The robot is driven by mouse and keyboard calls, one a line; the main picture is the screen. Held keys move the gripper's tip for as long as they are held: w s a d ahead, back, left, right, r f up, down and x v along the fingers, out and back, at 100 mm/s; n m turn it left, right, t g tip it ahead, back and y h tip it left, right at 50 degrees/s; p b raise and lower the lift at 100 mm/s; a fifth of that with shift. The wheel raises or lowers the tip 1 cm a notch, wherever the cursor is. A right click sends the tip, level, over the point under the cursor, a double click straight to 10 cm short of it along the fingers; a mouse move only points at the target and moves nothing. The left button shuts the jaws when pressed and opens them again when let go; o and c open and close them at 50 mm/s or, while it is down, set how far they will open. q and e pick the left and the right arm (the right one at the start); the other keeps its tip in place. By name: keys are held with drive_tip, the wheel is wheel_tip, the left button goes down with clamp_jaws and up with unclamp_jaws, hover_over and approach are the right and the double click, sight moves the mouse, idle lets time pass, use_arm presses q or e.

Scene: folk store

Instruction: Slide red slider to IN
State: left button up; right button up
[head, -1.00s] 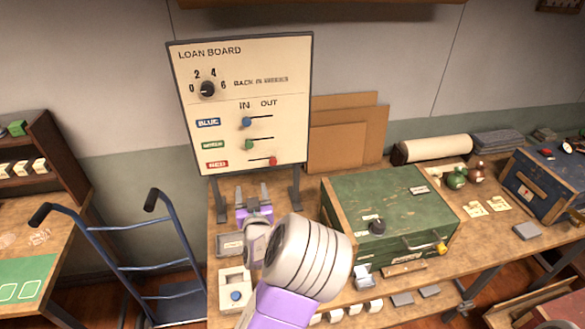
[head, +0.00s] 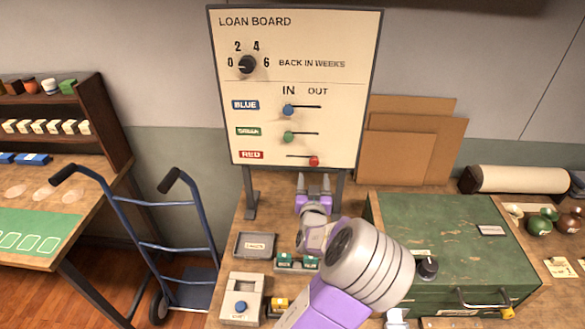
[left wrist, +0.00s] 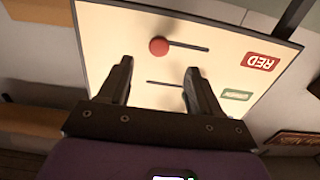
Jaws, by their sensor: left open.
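The loan board (head: 335,20) stands upright at the back of the workbench. Its red slider (head: 314,161) sits at the right end of its slot, under OUT. The blue slider (head: 288,110) and the green slider (head: 288,137) sit at the left, under IN. My left gripper (head: 314,180) is open and empty, its fingers pointing up just below the red slider in the head view. In the left wrist view the red slider (left wrist: 159,47) shows beyond the fingertips of the left gripper (left wrist: 160,68), apart from them. The right gripper is not in view.
A green box (head: 450,235) stands on the bench at the right, with cardboard sheets (head: 410,150) behind it. A small tray (head: 255,245) and a box with a blue button (head: 240,300) lie left of my arm. A blue hand truck (head: 150,245) stands at the left.

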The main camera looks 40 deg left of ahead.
sight(314, 164)
use_arm(q)
drive_tip(key=b+x, duration=0.1)
drive_tip(key=x, duration=0.7)
drive_tip(key=shift+w+a+f, duration=0.1)
drive_tip(key=shift+w, duration=0.1)
drive_tip(key=c, duration=0.8)
